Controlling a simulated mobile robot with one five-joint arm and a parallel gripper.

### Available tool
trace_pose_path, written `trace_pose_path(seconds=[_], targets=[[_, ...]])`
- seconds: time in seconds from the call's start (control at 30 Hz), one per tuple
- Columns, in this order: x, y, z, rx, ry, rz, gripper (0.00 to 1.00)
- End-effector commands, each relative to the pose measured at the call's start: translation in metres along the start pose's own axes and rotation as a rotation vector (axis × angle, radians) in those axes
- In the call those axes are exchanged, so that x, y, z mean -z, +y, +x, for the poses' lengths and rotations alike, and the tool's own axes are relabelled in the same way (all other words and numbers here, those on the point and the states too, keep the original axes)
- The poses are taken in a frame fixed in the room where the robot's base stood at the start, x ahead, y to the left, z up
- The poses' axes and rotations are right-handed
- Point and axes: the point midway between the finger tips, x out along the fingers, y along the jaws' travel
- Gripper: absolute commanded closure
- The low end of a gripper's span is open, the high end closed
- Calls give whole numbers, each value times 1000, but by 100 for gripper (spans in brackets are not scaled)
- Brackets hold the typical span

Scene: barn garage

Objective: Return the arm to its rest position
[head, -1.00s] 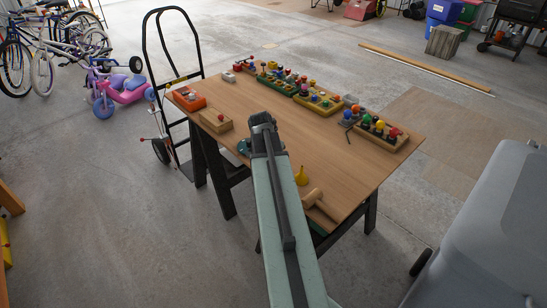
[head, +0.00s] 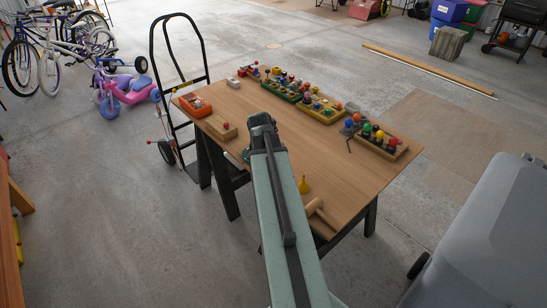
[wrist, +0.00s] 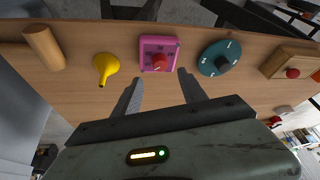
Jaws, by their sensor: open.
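My arm (head: 277,220) reaches forward over the wooden table (head: 300,155) in the head view. Its far end hides my gripper's fingers there. In the wrist view my gripper (wrist: 161,92) is open, with two dark fingers apart and nothing between them. Beyond the fingertips, a pink box with a red knob (wrist: 160,52) sits on the table. A yellow funnel (wrist: 105,66) lies to its left and a round teal dial (wrist: 221,57) to its right. The fingers appear clear of all three.
A wooden mallet (head: 318,211) lies at the table's near right edge. Trays of coloured knobs (head: 318,107) line the far side, and an orange box (head: 196,106) sits left. A hand truck (head: 178,80) stands left; a grey bin (head: 480,225) stands right.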

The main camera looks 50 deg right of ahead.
Motion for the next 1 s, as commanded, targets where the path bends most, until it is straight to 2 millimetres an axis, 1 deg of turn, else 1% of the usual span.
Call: trace_pose_path(seconds=[0.27, 0.33, 0.37, 0.47, 0.5, 0.57, 0.6, 0.67, 0.7, 0.73, 0.77, 0.8, 0.87, 0.9, 0.97, 1.0], targets=[[0, 0, 1, 0, 0, 0, 51], [-3, -5, 0, 4, 0, -9, 51], [-8, -11, -2, 8, -1, -19, 51], [-37, -51, -12, 38, -4, -92, 51], [-57, -74, -20, 57, -6, -137, 51], [-95, -107, -33, 90, -16, -207, 51], [-124, -127, -43, 111, -31, -258, 51], [-168, -150, -58, 136, -59, -350, 51], [-199, -162, -68, 150, -80, -422, 51], [-221, -169, -76, 159, -98, -479, 51], [-244, -174, -84, 168, -116, -541, 51], [-273, -179, -94, 179, -142, -628, 51], [-314, -180, -108, 192, -183, -762, 51], [-337, -178, -116, 198, -211, -854, 51], [-366, -168, -126, 206, -261, -999, 51], [-375, -158, -129, 209, -298, -1087, 51]])
